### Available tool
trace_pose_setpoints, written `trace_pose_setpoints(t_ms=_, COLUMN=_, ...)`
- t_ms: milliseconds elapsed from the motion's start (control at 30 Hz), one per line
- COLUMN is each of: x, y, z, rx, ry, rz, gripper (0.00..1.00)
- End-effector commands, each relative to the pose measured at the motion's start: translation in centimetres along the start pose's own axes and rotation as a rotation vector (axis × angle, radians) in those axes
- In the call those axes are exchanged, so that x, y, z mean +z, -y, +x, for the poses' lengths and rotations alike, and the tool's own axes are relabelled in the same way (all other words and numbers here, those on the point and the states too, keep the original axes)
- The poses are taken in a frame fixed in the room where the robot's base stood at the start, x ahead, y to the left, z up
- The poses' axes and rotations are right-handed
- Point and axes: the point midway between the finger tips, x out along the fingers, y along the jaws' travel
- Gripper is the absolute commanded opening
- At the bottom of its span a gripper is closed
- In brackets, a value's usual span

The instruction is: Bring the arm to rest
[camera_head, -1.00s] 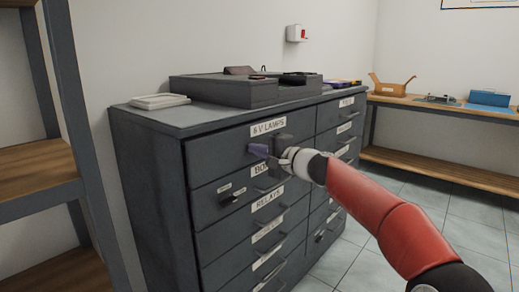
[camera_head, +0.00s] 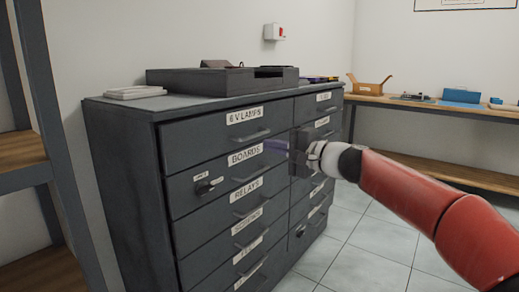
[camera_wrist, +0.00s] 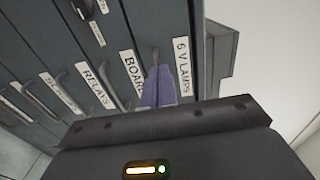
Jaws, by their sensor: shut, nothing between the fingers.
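My red arm comes in from the right of the head view. My gripper (camera_head: 277,147) is shut and empty, its purple fingertips pointing left, in front of the grey drawer cabinet (camera_head: 130,165). In the picture it lies over the right end of the drawer labelled BOARDS (camera_head: 243,157), just below the 6 V LAMPS drawer (camera_head: 233,131). In the wrist view the shut purple fingers (camera_wrist: 158,88) show against the cabinet front, between the BOARDS and 6 V LAMPS labels. I cannot tell how large the gap to the cabinet is. The drawers in view look shut.
A grey tray-like box (camera_head: 205,82) and a pale stack (camera_head: 136,92) lie on the cabinet top. A dark shelf rack (camera_head: 60,150) stands at the left. A wooden bench (camera_head: 440,106) with a brown carrier (camera_head: 371,88) runs along the right wall. The tiled floor (camera_head: 350,250) is clear.

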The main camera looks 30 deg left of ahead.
Motion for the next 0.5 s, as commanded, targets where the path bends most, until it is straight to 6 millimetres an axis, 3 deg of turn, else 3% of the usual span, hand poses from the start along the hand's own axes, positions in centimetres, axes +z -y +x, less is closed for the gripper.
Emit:
trace_pose_setpoints(t_ms=367, x=0.9, y=-0.5, z=-1.3, rx=0.054, ry=-0.002, rz=-0.043, gripper=0.00)
trace_pose_setpoints(t_ms=500, x=3.2, y=-2.7, z=-4.5, rx=0.250, ry=-0.024, rz=-0.180, gripper=0.00)
